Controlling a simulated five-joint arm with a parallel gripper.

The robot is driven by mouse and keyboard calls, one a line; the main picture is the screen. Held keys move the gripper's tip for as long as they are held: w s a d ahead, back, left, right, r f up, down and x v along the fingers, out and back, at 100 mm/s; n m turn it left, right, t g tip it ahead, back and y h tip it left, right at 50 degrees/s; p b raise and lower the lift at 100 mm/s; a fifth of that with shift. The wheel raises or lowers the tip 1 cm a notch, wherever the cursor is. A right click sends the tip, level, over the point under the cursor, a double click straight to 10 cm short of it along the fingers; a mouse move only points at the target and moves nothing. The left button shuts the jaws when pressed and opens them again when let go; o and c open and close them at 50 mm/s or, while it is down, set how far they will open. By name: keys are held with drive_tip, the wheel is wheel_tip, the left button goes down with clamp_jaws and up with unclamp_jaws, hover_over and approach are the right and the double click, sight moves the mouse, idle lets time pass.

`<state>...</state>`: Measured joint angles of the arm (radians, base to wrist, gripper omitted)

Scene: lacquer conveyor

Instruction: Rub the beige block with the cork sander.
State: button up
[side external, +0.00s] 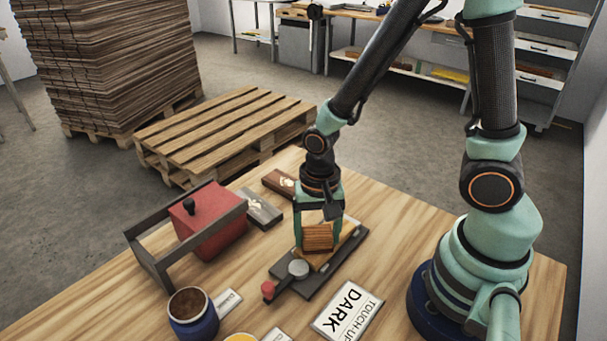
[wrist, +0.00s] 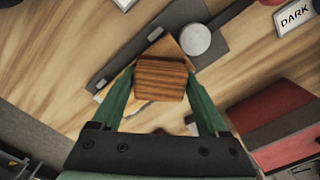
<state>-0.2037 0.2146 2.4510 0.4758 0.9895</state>
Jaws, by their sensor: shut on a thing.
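My gripper (side external: 320,228) is shut on a brown, striped block (side external: 318,239), which looks like the cork sander. In the wrist view the brown block (wrist: 161,79) sits between the green fingers. The beige block (side external: 338,256) lies under it on a dark grey fixture (side external: 318,285), mostly covered. Its pale corner (wrist: 168,45) shows past the held block in the wrist view. The held block is at or just above the beige block's top; I cannot tell whether they touch. The fixture carries a grey round disc (side external: 298,268) and a red knob (side external: 267,288).
A red box (side external: 208,222) with a grey frame stands left of the fixture. A grey block (side external: 262,210) and a dark brown block (side external: 279,183) lie behind. A blue cup (side external: 192,313) and a TOUCH-UP DARK card (side external: 347,311) are in front. Bare tabletop lies right of the fixture.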

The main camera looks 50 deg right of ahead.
drive_tip(key=shift+a, duration=0.5)
drive_tip(key=shift+d, duration=4)
wheel_tip(320, 180, up, 8)
drive_tip(key=shift+a, duration=0.1)
